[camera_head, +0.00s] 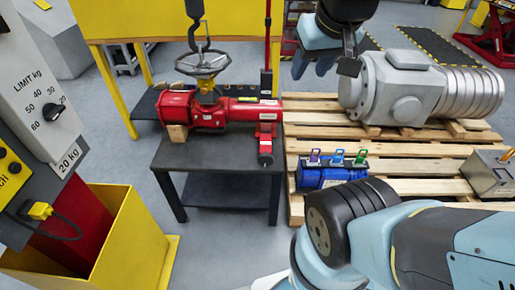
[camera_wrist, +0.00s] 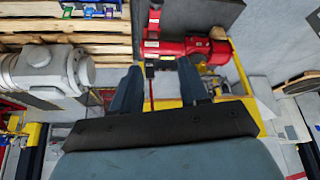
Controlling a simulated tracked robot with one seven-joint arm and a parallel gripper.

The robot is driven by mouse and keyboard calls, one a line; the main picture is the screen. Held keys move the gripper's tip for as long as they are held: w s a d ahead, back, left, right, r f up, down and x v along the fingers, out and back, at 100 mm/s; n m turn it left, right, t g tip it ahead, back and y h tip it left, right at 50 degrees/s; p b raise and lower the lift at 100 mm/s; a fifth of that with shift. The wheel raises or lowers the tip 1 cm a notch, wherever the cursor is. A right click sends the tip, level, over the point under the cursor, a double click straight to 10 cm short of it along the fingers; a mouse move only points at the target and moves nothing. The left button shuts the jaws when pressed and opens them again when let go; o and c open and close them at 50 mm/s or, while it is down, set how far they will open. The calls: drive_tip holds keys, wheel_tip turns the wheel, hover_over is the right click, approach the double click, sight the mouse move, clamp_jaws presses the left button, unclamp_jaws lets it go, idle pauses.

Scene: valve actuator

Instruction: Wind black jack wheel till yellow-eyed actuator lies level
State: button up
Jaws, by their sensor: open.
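The red actuator (camera_head: 208,112) lies on a dark table, with a yellow piece (camera_head: 208,92) on top beneath a grey spoked handwheel (camera_head: 203,65). Its left end is by a wooden block (camera_head: 177,132). I cannot tell whether it is exactly level. A red jack-like part (camera_head: 266,130) stands at its right end, with a small round black piece (camera_head: 265,159), possibly the jack wheel, facing front. The actuator also shows in the wrist view (camera_wrist: 185,47). My gripper (camera_head: 313,66) is open and empty, up and right of the actuator, its fingers (camera_wrist: 160,88) apart in the wrist view.
A dark hook (camera_head: 195,12) hangs above the handwheel. The dark table (camera_head: 225,158) has bare room in front. A pallet (camera_head: 400,160) on the right carries a grey motor-like unit (camera_head: 405,88) and a blue box (camera_head: 333,173). A yellow bin (camera_head: 140,225) and control panel (camera_head: 35,85) stand left.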

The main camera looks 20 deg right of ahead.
drive_tip(key=shift+o, duration=0.5)
drive_tip(key=shift+w+f, duration=0.1)
drive_tip(key=shift+w, duration=0.2)
drive_tip(key=n+g, duration=0.6)
drive_tip(key=n, duration=0.8)
hover_over(265, 158)
drive_tip(key=w, duration=0.2)
wheel_tip(265, 158, down, 42)
drive_tip(key=f, duration=1.3)
drive_tip(key=shift+s+d+f, duration=0.15)
drive_tip(key=shift+s+d, duration=0.1)
drive_tip(key=shift+d, duration=0.1)
drive_tip(key=shift+c, duration=0.2)
